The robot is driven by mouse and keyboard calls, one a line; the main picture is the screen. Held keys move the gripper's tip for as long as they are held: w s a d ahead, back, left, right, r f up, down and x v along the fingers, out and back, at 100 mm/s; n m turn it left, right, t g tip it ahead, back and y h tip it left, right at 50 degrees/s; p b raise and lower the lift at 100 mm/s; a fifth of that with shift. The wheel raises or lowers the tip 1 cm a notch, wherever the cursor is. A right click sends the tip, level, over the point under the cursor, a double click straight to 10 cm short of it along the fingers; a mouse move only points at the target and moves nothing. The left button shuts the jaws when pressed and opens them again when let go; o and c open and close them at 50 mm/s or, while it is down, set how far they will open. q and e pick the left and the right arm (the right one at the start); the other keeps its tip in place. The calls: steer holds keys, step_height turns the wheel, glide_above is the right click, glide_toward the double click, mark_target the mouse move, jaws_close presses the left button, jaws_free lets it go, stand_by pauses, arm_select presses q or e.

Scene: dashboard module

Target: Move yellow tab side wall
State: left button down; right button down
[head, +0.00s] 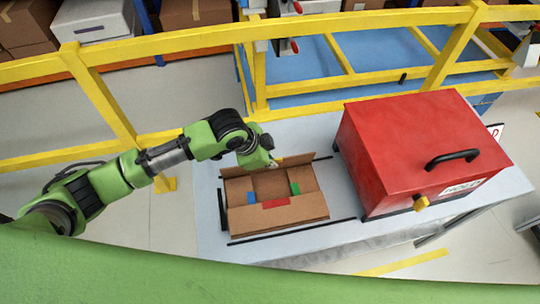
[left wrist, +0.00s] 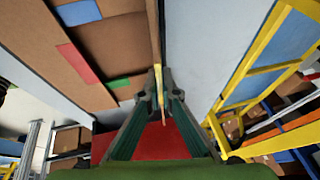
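An open cardboard box (head: 300,210) lies on the pale table. My left gripper (head: 272,163) is at the box's far side, over the far side wall (head: 298,159). In the left wrist view, this wall (left wrist: 154,35) shows nearly edge-on between the fingertips (left wrist: 158,82), which look closed on it. The fingers may hide a tab there. My right gripper is out of view.
A red bin (head: 400,135) with a black handle and a yellow latch (head: 421,202) stands right of the box. Black strips (head: 290,231) lie around the box on the table (head: 215,220). A yellow rail (head: 200,40) runs behind.

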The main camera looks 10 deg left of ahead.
arm_select(q)
steer(key=t, duration=0.1)
steer(key=s+t, duration=0.1)
steer(key=s+p, duration=0.1)
steer(key=shift+d+f+m+t+y, duration=0.25)
steer(key=shift+d+m+t+y, duration=0.05)
steer(key=shift+d+t, duration=0.1)
steer(key=shift+s+d+f+m+t+y, duration=0.15)
steer(key=shift+s+f+t+y, duration=0.1)
steer(key=shift+t, duration=0.35)
steer(key=shift+s+a+f+m+t+y, duration=0.15)
steer(key=shift+s+t, duration=0.1)
steer(key=shift+t, duration=0.35)
steer(key=shift+d, duration=0.1)
steer(key=c, duration=2.3)
jaws_free()
steer(key=v, duration=1.2)
